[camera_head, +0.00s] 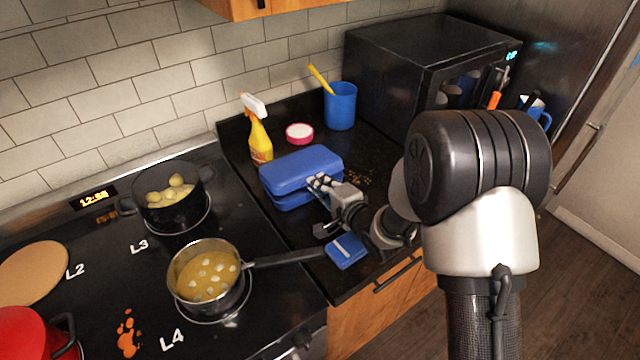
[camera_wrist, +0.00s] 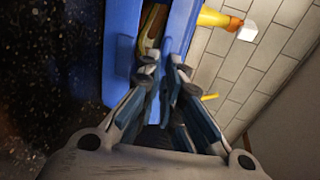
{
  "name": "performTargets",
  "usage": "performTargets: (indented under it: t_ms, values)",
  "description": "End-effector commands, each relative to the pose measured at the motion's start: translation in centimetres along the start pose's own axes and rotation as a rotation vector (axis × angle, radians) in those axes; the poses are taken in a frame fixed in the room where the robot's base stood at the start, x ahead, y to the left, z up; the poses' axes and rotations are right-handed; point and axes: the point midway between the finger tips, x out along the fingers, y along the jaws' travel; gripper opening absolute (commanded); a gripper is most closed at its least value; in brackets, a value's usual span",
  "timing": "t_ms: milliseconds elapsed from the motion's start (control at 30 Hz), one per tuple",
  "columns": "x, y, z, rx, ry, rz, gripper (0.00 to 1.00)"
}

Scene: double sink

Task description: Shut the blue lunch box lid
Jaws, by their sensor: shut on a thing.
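The blue lunch box stands on the dark counter, its lower part (camera_head: 290,200) showing under the blue lid (camera_head: 300,167). The lid is partly lowered. In the wrist view a gap lies between the box body (camera_wrist: 119,50) and the lid (camera_wrist: 182,25), with something yellow-brown inside. My gripper (camera_head: 320,184) is at the front edge of the lid. In the wrist view its fingertips (camera_wrist: 165,70) are closed on a blue piece of the lid's edge. The head view partly hides the grip behind the fingers and wrist.
A yellow spray bottle (camera_head: 259,138), a pink-rimmed tub (camera_head: 299,132) and a blue cup (camera_head: 340,107) stand behind the box. A saucepan (camera_head: 206,278) points its handle towards my arm. A small blue item (camera_head: 346,250) lies near the counter's front edge.

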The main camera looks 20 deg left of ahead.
Motion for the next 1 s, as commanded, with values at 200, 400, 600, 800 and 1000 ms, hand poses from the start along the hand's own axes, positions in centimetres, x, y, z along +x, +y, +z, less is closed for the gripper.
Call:
performTargets:
  t_ms: [200, 400, 600, 800, 1000]
  values:
    - [0.0, 0.0, 0.0, 0.000, 0.000, 0.001, 0.12]
    - [0.0, 0.0, 0.0, 0.000, 0.000, 0.000, 0.26]
    - [0.0, 0.0, 0.0, 0.000, 0.000, 0.000, 0.30]
    - [-0.1, 0.0, 0.0, 0.000, 0.000, 0.000, 0.30]
    - [-2.5, -0.1, -0.1, 0.000, 0.002, 0.001, 0.30]
